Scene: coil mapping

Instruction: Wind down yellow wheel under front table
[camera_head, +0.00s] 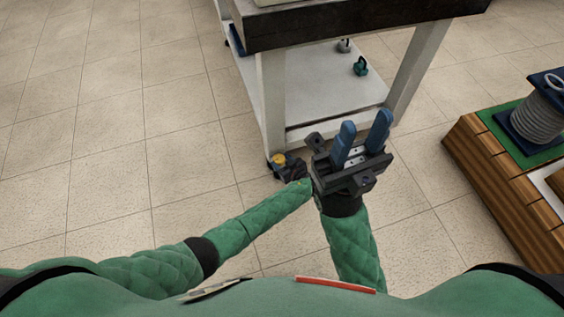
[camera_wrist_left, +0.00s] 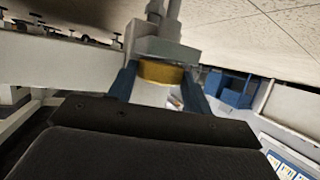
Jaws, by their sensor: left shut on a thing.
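The yellow wheel (camera_head: 279,160) is by the foot of the near left leg of the front table (camera_head: 271,100). In the left wrist view the yellow wheel (camera_wrist_left: 160,72) sits under a grey metal fitting, between two blue fingers. My left gripper (camera_head: 291,168) is low at that leg and shut on the wheel; its fingers are mostly hidden in the head view. My right gripper (camera_head: 365,122) is in front of the table, to the right of the left one. Its two blue fingers point up and stand apart, with nothing between them.
The table has a dark top (camera_head: 350,27) and a white lower shelf (camera_head: 318,88) carrying a teal item (camera_head: 360,66) and a small grey item (camera_head: 344,46). A wooden stand (camera_head: 490,185) with a green mat and a grey coil (camera_head: 541,117) is at right. The tiled floor at left is clear.

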